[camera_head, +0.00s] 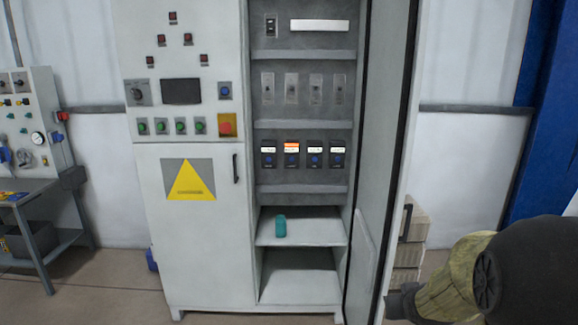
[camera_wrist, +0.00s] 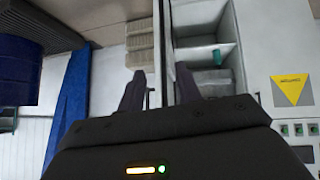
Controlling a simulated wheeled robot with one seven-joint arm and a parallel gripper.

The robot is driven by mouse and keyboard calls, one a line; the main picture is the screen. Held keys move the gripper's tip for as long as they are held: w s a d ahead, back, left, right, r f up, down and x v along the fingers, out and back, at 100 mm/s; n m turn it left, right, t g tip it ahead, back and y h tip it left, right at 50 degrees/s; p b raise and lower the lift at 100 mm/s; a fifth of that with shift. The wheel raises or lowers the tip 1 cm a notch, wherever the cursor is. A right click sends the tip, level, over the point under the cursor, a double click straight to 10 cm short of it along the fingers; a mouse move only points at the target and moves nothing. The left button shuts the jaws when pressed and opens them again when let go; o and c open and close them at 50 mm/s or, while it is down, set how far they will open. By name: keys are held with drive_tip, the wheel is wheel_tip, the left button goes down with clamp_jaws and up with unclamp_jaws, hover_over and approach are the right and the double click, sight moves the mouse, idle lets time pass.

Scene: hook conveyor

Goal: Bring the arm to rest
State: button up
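My arm shows at the lower right of the head view, to the right of the open cabinet door (camera_head: 386,130). The dark end of the arm, my gripper (camera_head: 402,302), is beside the door's lower edge; I cannot tell whether they touch. A teal cylinder (camera_head: 280,226) stands on a lower shelf of the grey cabinet (camera_head: 205,250), away from my gripper. It also shows small in the wrist view (camera_wrist: 217,57).
Stacked beige boxes (camera_head: 408,255) stand behind the door on the right. A blue column (camera_head: 545,110) is at the far right. A workbench (camera_head: 35,187) with a control panel is on the left. Bare floor shows in front of it.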

drive_tip(key=s+a+f+g+y, duration=0.1)
drive_tip(key=s+a+f+g, duration=0.1)
drive_tip(key=s+a, duration=0.3)
drive_tip(key=s+a+f+g, duration=0.2)
drive_tip(key=s+a, duration=0.4)
drive_tip(key=s, duration=0.4)
drive_tip(key=shift+g+y, duration=0.4)
drive_tip(key=shift+g, duration=0.5)
drive_tip(key=shift+f, duration=0.1)
